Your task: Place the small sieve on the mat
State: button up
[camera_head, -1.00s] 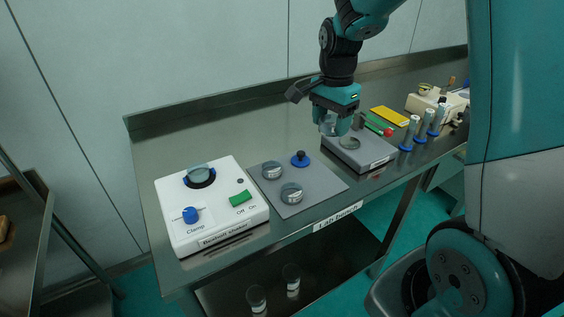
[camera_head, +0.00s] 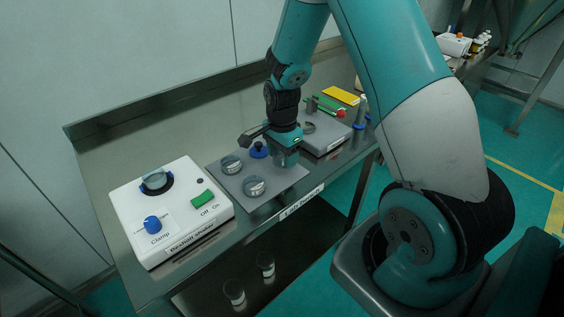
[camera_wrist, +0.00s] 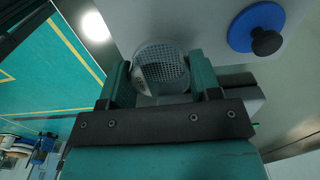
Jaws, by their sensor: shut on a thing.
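The small sieve (camera_wrist: 162,66), a clear round cup with a mesh bottom, is between the fingers of my gripper (camera_wrist: 160,80) in the wrist view. My gripper is shut on it. In the head view my gripper (camera_head: 286,160) points down over the right part of the grey mat (camera_head: 280,183), and hides the sieve. The mat also shows in the wrist view (camera_wrist: 190,22). I cannot tell whether the sieve touches the mat. Two round metal-rimmed sieve parts (camera_head: 231,164) (camera_head: 254,187) and a blue lid with a black knob (camera_head: 258,150) sit on the mat.
A white shaker (camera_head: 172,210) with a blue clamp knob and green switch stands left of the mat. The mat's front right part looks clear.

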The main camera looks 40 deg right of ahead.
aim_at(282, 164)
jog(key=shift+f, duration=1.6)
jog(key=shift+f, duration=0.15)
jog(key=o, duration=1)
notch_tip(282, 164, up, 11)
jog(key=shift+r+b, duration=0.15)
jog(key=shift+b, duration=0.55)
jog(key=s+a+r+n+y, duration=0.1)
jog(key=s+a+r+n, duration=0.35)
jog(key=a+n, duration=0.2)
jog(key=s+a+r+n+y, duration=0.1)
jog(key=s+a+r+n, duration=0.4)
jog(key=a, duration=0.3)
jog(key=s+a+r+n+y, duration=0.2)
jog(key=s+a+r+n, duration=0.2)
jog(key=s+a+n, duration=0.4)
jog(key=s+n, duration=0.3)
jog(key=n, duration=0.2)
jog(key=shift+s+a, duration=0.35)
